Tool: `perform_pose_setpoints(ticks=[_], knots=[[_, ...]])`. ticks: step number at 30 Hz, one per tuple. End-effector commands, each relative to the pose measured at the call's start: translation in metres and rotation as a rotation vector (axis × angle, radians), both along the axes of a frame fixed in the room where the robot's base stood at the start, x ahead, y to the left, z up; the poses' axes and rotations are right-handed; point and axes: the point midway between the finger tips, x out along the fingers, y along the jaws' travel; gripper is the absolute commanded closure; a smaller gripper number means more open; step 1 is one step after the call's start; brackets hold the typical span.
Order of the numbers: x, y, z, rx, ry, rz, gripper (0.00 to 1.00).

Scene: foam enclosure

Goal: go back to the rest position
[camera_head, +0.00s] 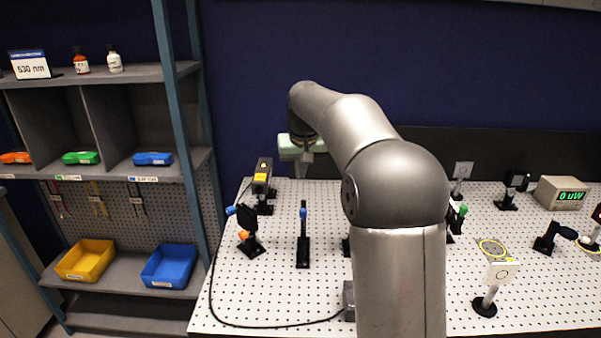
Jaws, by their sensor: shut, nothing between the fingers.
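My gripper (303,160) is at the end of my arm, above the back left part of the white perforated optical table (285,296). It hangs over the table behind the left-hand optics, in front of the dark back wall. It looks small and pale, partly hidden by my own wrist, and is shut with nothing held. My arm's large grey links rise through the middle of the view and hide the table behind them.
A black laser-like box with a yellow label (261,176) and mounts with blue knobs (247,224) stand at the table's left. A meter reading 0 uW (561,193) and several mounts stand right. A black cable crosses the front left. Shelving (130,177) with bins stands left.

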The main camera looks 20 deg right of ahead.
Motion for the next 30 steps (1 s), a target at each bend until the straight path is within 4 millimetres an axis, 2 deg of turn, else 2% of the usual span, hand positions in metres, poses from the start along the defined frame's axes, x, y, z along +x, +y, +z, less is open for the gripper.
perform_pose_setpoints(ticks=[9, 11, 13, 14, 17, 20, 21, 24, 27, 30], knots=[[-0.002, 0.001, 0.0, -0.001, 0.001, 0.002, 1.0], [-0.015, 0.008, -0.001, -0.003, 0.012, 0.011, 1.0], [-0.037, 0.018, -0.004, -0.007, 0.029, 0.025, 1.0], [-0.049, 0.023, -0.007, -0.008, 0.041, 0.031, 1.0], [-0.104, 0.041, -0.019, -0.012, 0.082, 0.056, 1.0], [-0.171, 0.056, -0.041, -0.014, 0.129, 0.082, 1.0], [-0.2, 0.062, -0.051, -0.013, 0.149, 0.093, 1.0], [-0.266, 0.072, -0.08, -0.003, 0.194, 0.112, 1.0], [-0.319, 0.078, -0.106, 0.006, 0.229, 0.128, 1.0], [-0.356, 0.081, -0.127, 0.014, 0.255, 0.139, 1.0]])
